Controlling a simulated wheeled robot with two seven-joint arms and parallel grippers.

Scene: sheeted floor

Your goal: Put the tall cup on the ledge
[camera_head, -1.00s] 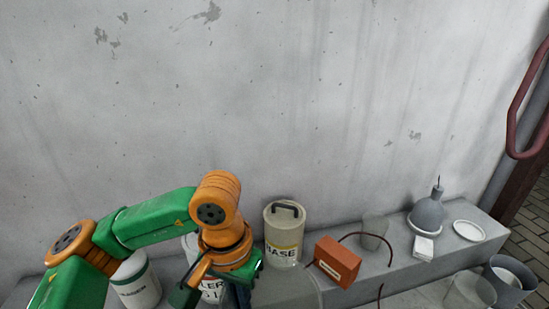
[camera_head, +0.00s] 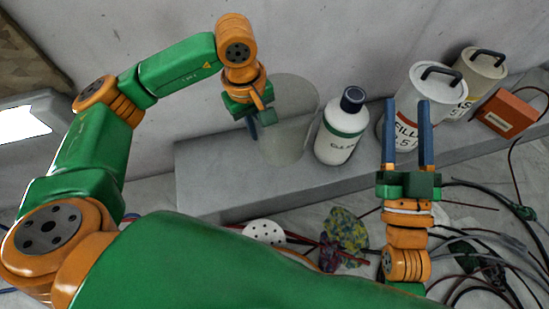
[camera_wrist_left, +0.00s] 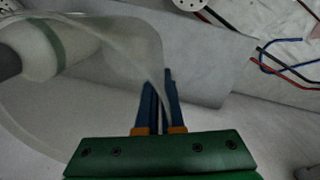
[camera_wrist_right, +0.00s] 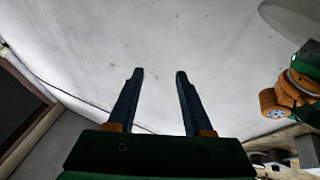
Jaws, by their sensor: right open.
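The tall cup (camera_head: 292,115) is a large, clear, see-through vessel just left of the white bottle. It appears upright over the ledge (camera_head: 215,180); I cannot tell whether its base touches the ledge top. My left gripper (camera_head: 253,130) is at the cup's left side. In the left wrist view its fingers (camera_wrist_left: 160,75) are nearly together on the wall of the cup (camera_wrist_left: 120,35). My right gripper (camera_head: 407,102) is open and empty, in front of the cans. Its spread fingers (camera_wrist_right: 160,73) show in the right wrist view.
The white bottle with a green band (camera_head: 340,128) stands close right of the cup. A filler can (camera_head: 405,125), another handled can (camera_head: 478,75) and an orange box (camera_head: 507,113) stand further right. Cables (camera_head: 490,230) and rags (camera_head: 345,232) lie on the floor. The ledge's left end is bare.

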